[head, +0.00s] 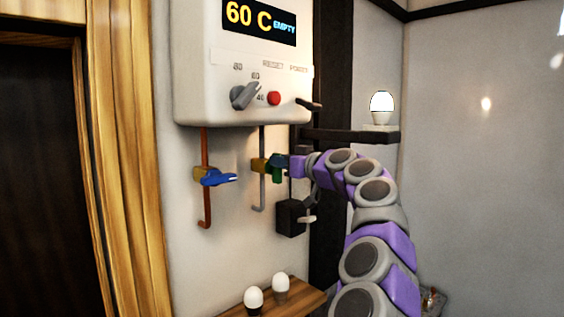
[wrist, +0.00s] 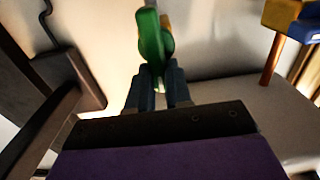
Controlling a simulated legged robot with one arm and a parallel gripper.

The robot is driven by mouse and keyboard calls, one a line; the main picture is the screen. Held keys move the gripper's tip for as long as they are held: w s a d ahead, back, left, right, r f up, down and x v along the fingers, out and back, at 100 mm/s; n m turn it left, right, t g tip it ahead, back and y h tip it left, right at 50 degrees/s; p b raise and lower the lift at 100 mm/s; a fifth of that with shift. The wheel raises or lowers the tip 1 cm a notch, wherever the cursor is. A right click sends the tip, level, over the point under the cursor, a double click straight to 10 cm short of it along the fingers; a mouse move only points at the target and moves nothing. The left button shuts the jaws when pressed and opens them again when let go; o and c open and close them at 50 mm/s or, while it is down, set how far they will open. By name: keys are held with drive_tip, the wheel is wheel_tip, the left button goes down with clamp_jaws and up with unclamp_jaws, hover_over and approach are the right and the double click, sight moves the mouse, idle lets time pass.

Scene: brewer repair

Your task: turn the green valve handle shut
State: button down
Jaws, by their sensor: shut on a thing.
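The green valve handle (head: 276,167) sits on a brass valve on the grey pipe (head: 262,190) below the white boiler. In the head view it points down, in line with the pipe, partly hidden by my gripper (head: 289,166). The wrist view shows the green handle (wrist: 151,45) between the two dark blue fingers of my gripper (wrist: 157,85). The fingers are shut on its near end. The brass valve body behind it is mostly hidden.
The blue valve handle (head: 215,177) on the copper pipe (head: 205,150) is to the left. A dark switch box (head: 290,217) is just below my gripper. A dark shelf (head: 350,136) with a bulb (head: 382,105) is at right. Two egg-like things stand on a wooden shelf (head: 305,302) below.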

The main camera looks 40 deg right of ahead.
drive_tip(key=shift+d+r, duration=0.1)
idle(0.3)
drive_tip(key=shift+w+d+f+m+p, duration=0.1)
drive_tip(key=shift+d+f+m+p, duration=0.35)
drive_tip(key=shift+m+p, duration=1.8)
drive_tip(key=shift+s+d+f+m+p, duration=0.1)
drive_tip(key=shift+d+f+m+p, duration=0.55)
drive_tip(key=shift+m, duration=3.05)
drive_tip(key=shift+w+d+f+m+p, duration=0.1)
drive_tip(key=shift+f+m+p, duration=0.1)
drive_tip(key=shift+m+p, duration=2.2)
drive_tip(key=shift+f+m+b, duration=0.1)
drive_tip(key=shift+m+b, duration=0.45)
drive_tip(key=shift+m, duration=0.2)
drive_tip(key=c, duration=1.4)
unclamp_jaws()
drive_tip(key=o, duration=0.4)
drive_tip(key=shift+w+d, duration=0.1)
drive_tip(key=shift+d, duration=0.1)
drive_tip(key=shift+c, duration=0.2)
